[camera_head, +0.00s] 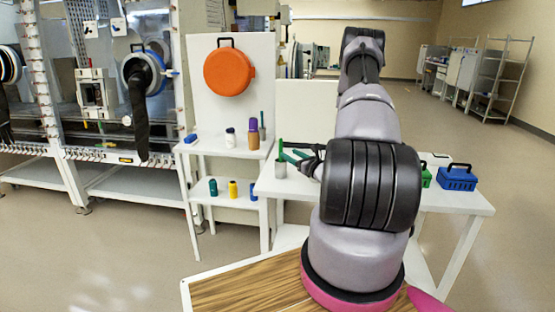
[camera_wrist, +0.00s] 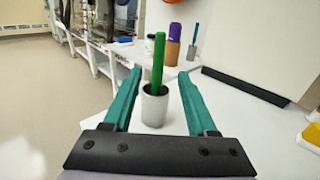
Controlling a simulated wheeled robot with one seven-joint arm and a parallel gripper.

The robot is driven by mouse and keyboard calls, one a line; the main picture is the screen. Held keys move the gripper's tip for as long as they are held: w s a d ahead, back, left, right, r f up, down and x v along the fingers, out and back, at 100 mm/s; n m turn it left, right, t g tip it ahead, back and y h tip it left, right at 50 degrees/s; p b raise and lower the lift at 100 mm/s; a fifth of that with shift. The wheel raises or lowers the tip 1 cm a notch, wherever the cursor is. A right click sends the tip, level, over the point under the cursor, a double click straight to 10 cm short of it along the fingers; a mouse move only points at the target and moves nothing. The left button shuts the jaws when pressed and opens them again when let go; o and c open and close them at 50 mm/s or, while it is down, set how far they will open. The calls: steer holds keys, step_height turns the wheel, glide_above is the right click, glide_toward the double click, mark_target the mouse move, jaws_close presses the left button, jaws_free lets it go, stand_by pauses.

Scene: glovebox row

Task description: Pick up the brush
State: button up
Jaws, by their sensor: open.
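The brush shows as an upright green handle (camera_wrist: 158,62) standing in a light grey cup (camera_wrist: 155,108) on the white table. Its lower end is hidden inside the cup. In the head view the green handle (camera_head: 281,148) and the cup (camera_head: 280,168) stand near the table's left edge, just left of my gripper (camera_head: 300,156). In the wrist view my gripper (camera_wrist: 158,82) is open, with one teal finger on each side of the cup and handle. The fingers hold nothing. I cannot tell whether the fingertips reach past the handle.
A second cup with a thin green stick (camera_wrist: 194,42) stands behind, near a purple-capped brown bottle (camera_wrist: 173,42). A dark bar (camera_wrist: 245,87) lies at the table's back. A blue basket (camera_head: 457,179) stands at the right. Table room right of the cup is bare.

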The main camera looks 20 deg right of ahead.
steer(key=w+a, duration=0.2)
steer(key=w, duration=0.8)
steer(key=shift+r, duration=0.25)
jaws_close()
